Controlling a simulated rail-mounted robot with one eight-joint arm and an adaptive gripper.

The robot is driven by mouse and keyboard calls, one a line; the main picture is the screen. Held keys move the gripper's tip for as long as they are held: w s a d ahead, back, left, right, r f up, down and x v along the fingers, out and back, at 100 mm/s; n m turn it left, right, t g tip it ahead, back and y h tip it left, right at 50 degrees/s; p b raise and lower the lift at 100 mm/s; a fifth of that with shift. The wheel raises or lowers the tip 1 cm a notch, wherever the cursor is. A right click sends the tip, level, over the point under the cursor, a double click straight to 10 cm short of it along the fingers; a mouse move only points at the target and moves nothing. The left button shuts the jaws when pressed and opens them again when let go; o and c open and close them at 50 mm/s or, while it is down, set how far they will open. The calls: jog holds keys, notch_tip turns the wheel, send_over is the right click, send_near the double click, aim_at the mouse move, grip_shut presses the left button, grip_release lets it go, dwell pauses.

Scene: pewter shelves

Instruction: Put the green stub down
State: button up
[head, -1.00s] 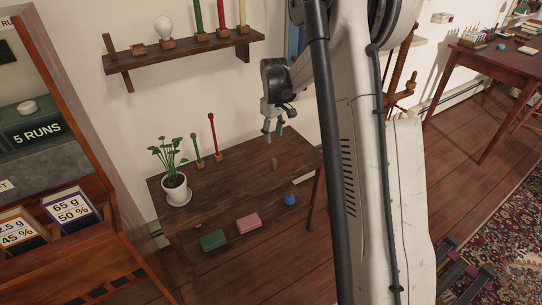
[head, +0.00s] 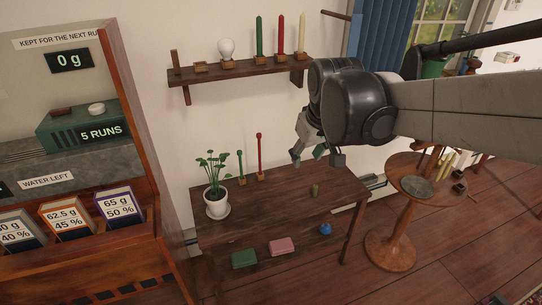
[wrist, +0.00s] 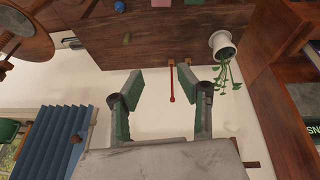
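A potted plant (head: 216,208), a green candle (head: 240,165) and a red candle (head: 260,155) stand along the table's back left. A wall shelf (head: 235,71) holds a bulb and candles.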

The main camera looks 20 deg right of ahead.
jog(key=s+a+t, duration=0.1)
jog(key=s+a, duration=0.1)
jog(key=s, duration=0.4)
jog(key=s+a+f+m+t, duration=0.1)
jog(key=s+a, duration=0.2)
jog(key=s, duration=0.4)
jog(key=shift+s+f+t, duration=0.3)
jog(key=shift+t, duration=0.1)
